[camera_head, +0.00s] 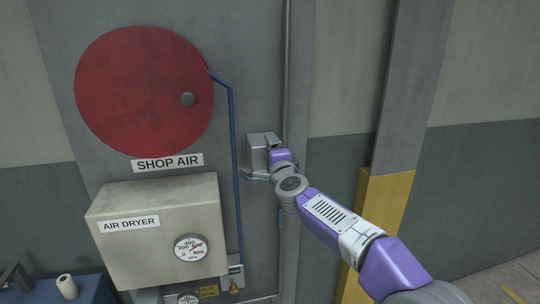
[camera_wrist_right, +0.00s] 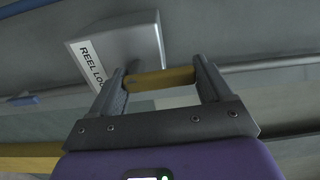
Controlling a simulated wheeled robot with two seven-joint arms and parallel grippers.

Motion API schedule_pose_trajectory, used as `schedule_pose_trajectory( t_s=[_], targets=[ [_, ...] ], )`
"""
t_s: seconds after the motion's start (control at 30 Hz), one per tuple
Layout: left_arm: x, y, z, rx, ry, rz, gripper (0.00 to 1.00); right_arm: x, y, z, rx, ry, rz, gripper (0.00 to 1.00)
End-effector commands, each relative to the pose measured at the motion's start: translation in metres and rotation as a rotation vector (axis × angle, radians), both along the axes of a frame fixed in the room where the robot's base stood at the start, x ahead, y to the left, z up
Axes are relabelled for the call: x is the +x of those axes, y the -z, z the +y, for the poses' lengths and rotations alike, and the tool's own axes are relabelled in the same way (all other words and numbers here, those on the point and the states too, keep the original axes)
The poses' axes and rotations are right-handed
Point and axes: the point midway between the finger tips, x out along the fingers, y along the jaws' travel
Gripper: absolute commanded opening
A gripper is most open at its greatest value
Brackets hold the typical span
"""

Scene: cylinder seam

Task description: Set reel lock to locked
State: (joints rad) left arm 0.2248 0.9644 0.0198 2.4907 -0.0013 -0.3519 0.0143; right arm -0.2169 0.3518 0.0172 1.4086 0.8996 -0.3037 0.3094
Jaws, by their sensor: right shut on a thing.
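The reel lock is a grey box (camera_head: 260,143) on the wall panel, right of the blue hose. In the right wrist view the box (camera_wrist_right: 130,42) carries a white label of which "REEL LO" can be read. A yellow lever handle (camera_wrist_right: 165,79) lies crosswise just below the box. My right gripper (camera_head: 256,175) is at the box's lower side; in the wrist view its two fingers (camera_wrist_right: 160,70) are closed on the yellow handle's ends. In the head view the handle is hidden by the gripper. My left gripper is not in view.
A large red reel disc (camera_head: 145,85) labelled SHOP AIR is at upper left. Below it a beige air dryer box (camera_head: 150,245) with a gauge juts out. A blue hose (camera_head: 235,170) and a grey vertical pipe (camera_head: 286,70) flank the lock. A grey-and-yellow column (camera_head: 385,210) stands right.

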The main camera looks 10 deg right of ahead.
Motion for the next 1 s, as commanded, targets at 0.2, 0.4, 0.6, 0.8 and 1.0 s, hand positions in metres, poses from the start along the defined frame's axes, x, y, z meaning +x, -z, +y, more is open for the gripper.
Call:
schedule_pose_trajectory(
  t_s=[0.2,0.4,0.6,0.8,1.0],
  targets=[
    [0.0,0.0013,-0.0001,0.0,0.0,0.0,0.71,0.0001,0.0011,-0.0005,0.039,-0.001,0.002,0.49],
    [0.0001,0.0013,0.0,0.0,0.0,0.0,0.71,0.0,0.001,-0.0005,0.047,-0.001,0.002,0.49],
    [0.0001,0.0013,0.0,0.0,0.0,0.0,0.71,0.0,0.0009,-0.0006,0.047,-0.001,0.002,0.49],
    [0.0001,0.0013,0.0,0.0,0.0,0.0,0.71,0.0001,0.0008,-0.0007,0.046,-0.001,0.001,1.0],
    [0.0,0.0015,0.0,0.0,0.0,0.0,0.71,-0.0009,0.0004,-0.0009,0.044,0.0,0.0,1.0]
  ],
)
